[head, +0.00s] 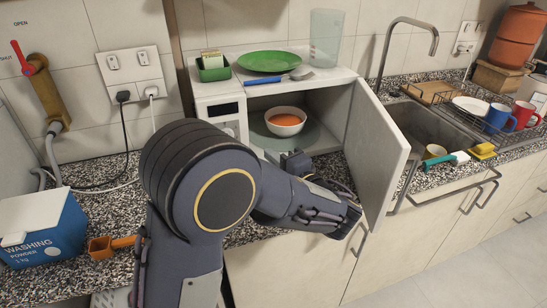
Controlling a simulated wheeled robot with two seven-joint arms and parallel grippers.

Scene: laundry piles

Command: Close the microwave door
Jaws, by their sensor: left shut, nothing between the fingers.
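The white microwave (219,101) stands on the speckled counter with its door (377,150) swung wide open toward the right front. Inside, a white bowl of orange soup (286,121) sits on the round plate. My left arm reaches in from the left across the front of the microwave. My left gripper (350,212) is shut and empty, close to the lower inner face of the door. I cannot tell whether it touches the door. The arm hides part of the microwave's lower front. My right gripper is not in view.
A green plate (269,61), a sponge holder (213,69) and a clear container (325,37) stand on top of the microwave. The sink (432,122) is right of the door. A washing powder box (43,228) and an orange scoop (110,246) are at left.

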